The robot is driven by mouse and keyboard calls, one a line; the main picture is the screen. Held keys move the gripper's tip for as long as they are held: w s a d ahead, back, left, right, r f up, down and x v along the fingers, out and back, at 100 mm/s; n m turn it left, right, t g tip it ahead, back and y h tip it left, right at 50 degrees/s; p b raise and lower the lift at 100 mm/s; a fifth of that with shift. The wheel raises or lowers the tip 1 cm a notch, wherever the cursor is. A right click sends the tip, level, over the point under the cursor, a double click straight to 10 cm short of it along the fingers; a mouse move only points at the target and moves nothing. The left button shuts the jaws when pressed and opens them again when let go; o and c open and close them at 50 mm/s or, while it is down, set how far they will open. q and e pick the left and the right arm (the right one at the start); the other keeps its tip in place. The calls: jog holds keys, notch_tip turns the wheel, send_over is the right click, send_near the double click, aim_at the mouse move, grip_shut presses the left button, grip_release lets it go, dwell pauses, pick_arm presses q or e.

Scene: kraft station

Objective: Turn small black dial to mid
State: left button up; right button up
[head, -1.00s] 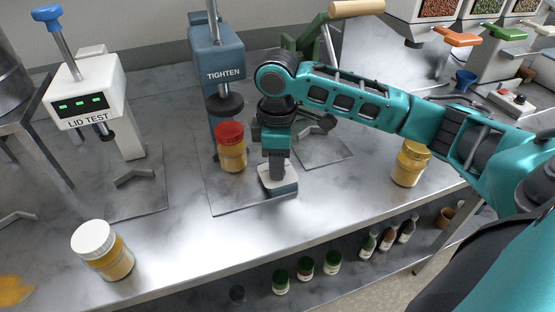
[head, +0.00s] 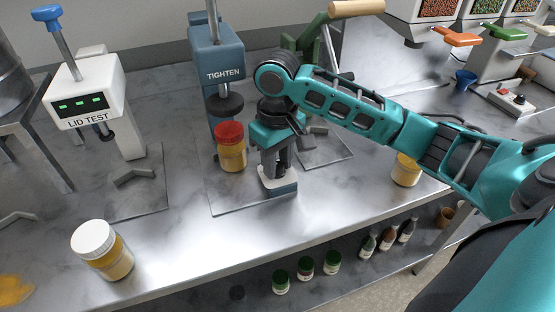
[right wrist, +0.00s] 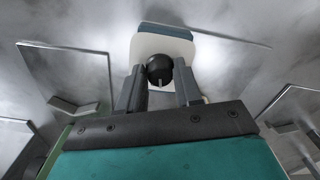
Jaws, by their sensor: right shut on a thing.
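The small black dial (right wrist: 159,67) sits on a small white-and-blue box in the right wrist view, with a pale mark on it towards the bottom of the picture. My right gripper (right wrist: 160,76) is shut on the dial, one finger on each side. In the head view my right gripper (head: 277,168) points down onto the white-and-blue box (head: 279,189), and its fingers hide the dial there. My left gripper does not show.
A red-lidded jar (head: 232,155) stands close left of the box, under the TIGHTEN press (head: 219,75). A white-lidded jar (head: 104,254) stands front left. A yellow jar (head: 405,172) is partly behind my right arm. The front middle counter is clear.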

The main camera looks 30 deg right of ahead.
aim_at(278, 165)
jog(key=shift+m, duration=1.2)
jog(key=o, duration=1)
notch_tip(278, 165, up, 13)
jog(key=shift+f, duration=0.1)
